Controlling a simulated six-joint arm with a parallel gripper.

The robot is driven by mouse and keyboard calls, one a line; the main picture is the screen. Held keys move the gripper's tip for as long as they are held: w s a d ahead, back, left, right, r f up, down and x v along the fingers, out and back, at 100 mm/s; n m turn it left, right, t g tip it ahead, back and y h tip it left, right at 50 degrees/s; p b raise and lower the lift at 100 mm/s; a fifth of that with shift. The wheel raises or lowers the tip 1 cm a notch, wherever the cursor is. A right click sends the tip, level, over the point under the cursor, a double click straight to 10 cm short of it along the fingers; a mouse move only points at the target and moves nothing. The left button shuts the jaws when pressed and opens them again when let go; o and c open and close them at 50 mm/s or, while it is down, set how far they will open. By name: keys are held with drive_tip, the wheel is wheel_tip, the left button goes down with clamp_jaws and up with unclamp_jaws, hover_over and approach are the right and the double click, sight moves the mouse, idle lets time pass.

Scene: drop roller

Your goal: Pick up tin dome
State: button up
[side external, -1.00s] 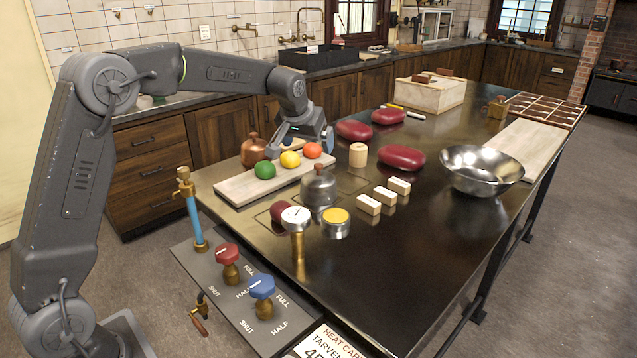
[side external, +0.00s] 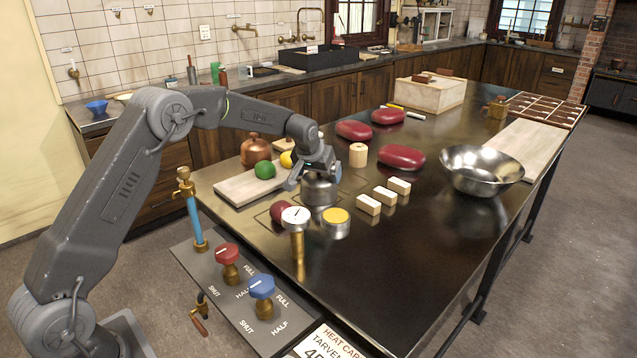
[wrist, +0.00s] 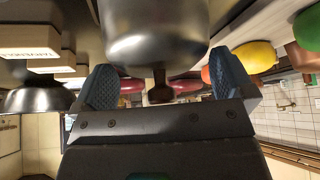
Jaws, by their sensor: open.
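The tin dome (side external: 320,192), a grey metal dome, stands on the dark table, with its upper part partly hidden by my gripper (side external: 312,172) in the side view. My gripper is open, with its fingers at the top of the dome. In the wrist view, which looks upside down, the dome (wrist: 155,38) fills the top middle. Its dark knob (wrist: 158,84) lies between the two blue finger pads of my gripper (wrist: 165,84), with gaps on both sides.
A pale board (side external: 235,188) with a green fruit (side external: 265,170) and a yellow fruit (side external: 287,159) is close left. A copper pot (side external: 256,151) stands behind it. A yellow-topped tin (side external: 336,223), a dial gauge (side external: 295,217) and white blocks (side external: 369,204) are near the dome.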

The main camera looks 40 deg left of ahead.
drive_tip(key=shift+w+f, duration=0.1)
drive_tip(key=shift+f, duration=0.1)
drive_tip(key=shift+c, duration=0.5)
drive_tip(key=c, duration=0.5)
drive_tip(key=shift+c, duration=0.2)
drive_tip(key=shift+r, duration=0.15)
